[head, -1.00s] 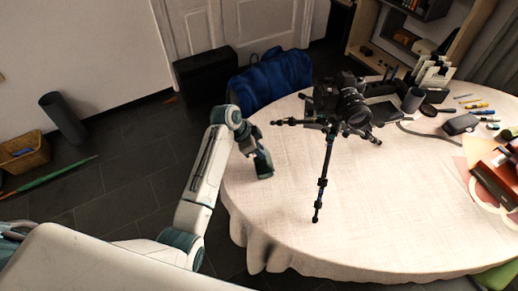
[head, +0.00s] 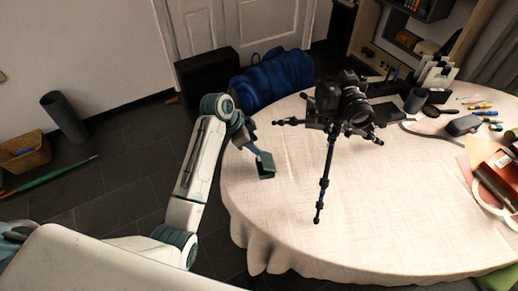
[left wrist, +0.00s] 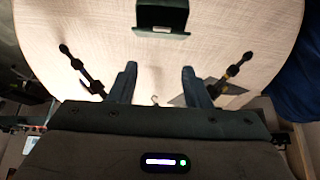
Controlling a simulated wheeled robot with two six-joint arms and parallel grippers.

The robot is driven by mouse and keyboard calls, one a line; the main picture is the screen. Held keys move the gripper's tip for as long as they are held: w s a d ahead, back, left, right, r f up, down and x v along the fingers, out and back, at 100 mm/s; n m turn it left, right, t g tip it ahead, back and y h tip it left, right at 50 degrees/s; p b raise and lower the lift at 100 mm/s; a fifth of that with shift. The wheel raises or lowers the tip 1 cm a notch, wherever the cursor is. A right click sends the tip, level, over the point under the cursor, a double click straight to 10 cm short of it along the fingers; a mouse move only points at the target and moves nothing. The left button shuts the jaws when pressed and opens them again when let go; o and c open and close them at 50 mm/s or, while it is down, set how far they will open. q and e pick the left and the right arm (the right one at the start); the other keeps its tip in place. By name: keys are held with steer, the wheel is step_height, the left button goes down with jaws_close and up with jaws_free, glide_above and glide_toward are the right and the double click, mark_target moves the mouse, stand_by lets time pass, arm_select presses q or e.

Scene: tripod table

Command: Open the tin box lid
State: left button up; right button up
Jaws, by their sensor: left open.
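The small dark green tin box (head: 265,175) sits on the left part of the table, with its lid (head: 267,161) tilted up from the base. It also shows at the top edge of the left wrist view (left wrist: 163,30), partly cut off, with a paler area inside a dark green edge. My left gripper (head: 254,150) is just up and left of the box in the head view, apparently apart from it. In the left wrist view its two fingers (left wrist: 158,75) are spread with nothing between them. My right gripper is not in view.
A camera (head: 343,98) on a small black tripod (head: 326,170) stands right of the box, its legs spread over the white tablecloth (head: 400,210). Several small items lie at the table's far right. A blue chair or bag (head: 270,80) is behind the table.

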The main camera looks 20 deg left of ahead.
arm_select(q)
steer(key=b+v, duration=0.1)
steer(key=v, duration=0.5)
steer(key=shift+a+r, duration=0.1)
steer(key=shift+r, duration=0.05)
